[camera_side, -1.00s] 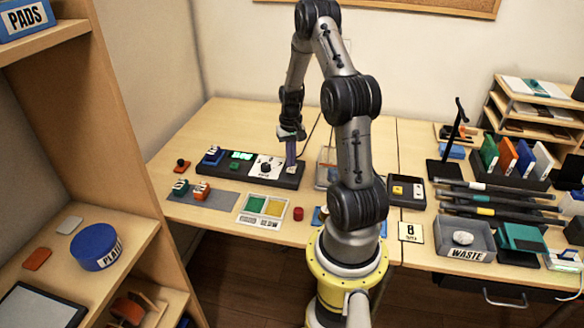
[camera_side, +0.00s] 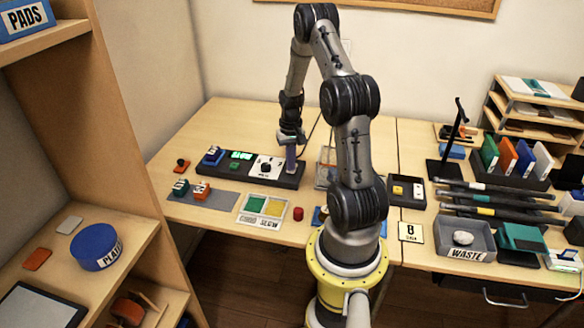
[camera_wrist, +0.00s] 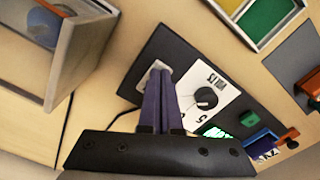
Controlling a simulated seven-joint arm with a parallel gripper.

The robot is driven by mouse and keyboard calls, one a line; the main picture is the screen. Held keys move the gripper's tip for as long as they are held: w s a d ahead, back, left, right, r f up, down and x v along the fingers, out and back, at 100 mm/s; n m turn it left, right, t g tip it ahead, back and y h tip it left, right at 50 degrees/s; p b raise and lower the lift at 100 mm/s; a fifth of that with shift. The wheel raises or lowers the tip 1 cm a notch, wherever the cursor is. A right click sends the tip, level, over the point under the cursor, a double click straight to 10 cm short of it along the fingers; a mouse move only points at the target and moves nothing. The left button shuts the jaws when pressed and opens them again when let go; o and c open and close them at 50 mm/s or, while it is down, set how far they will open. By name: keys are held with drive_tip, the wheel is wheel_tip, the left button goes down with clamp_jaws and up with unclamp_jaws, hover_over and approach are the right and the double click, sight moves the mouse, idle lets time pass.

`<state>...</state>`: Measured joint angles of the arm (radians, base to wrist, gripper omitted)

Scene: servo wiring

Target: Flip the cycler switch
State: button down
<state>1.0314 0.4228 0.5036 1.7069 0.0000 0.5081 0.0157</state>
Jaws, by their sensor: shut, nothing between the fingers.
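The cycler is a long black panel (camera_side: 262,179) near the back left of the table. It has a green lit display (camera_side: 241,155) that seems to read SLOW and a white dial plate (camera_side: 265,165) with a black knob (camera_wrist: 205,97). My gripper (camera_side: 291,166) is shut and empty, pointing down at the panel's right end. In the wrist view its purple fingers (camera_wrist: 163,72) reach a pale switch plate (camera_wrist: 159,63) beside the dial. The fingers cover most of the switch, so its lever position and any contact cannot be told.
A tray with green and yellow pads (camera_side: 263,207), a red button (camera_side: 298,214) and a grey mat (camera_side: 216,202) lie in front of the panel. A clear-sided box (camera_wrist: 75,45) stands close to my gripper. A small black box (camera_side: 405,191) is further right.

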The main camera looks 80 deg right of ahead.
drive_tip(key=shift+f, duration=0.15)
drive_tip(key=shift+r, duration=3.5)
